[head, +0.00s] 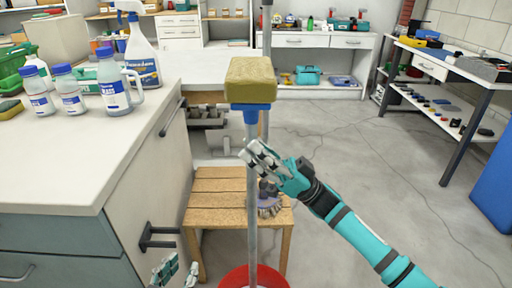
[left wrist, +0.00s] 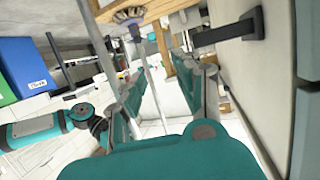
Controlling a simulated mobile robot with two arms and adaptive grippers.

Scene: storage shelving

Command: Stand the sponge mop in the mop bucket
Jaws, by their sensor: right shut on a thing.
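The sponge mop (head: 252,205) is upright in the head view, its yellow sponge block (head: 250,80) and blue clamp at the top and its grey pole running down. My right gripper (head: 258,160) is shut on the upper pole, below the clamp. The red mop bucket (head: 232,278) is partly visible at the bottom edge. The pole's lower part passes over its opening; its lower end is out of view, so I cannot tell whether it is inside. My left gripper (head: 180,269) is open, low and left of the bucket; it also shows open in the left wrist view (left wrist: 157,68).
A wooden slatted stool (head: 215,200) with a brush (head: 269,207) stands behind the pole. A white-topped counter (head: 85,140) with bottles and a spray bottle (head: 141,55) is on the left. Shelving (head: 445,65) stands at right. The floor at right is mostly clear.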

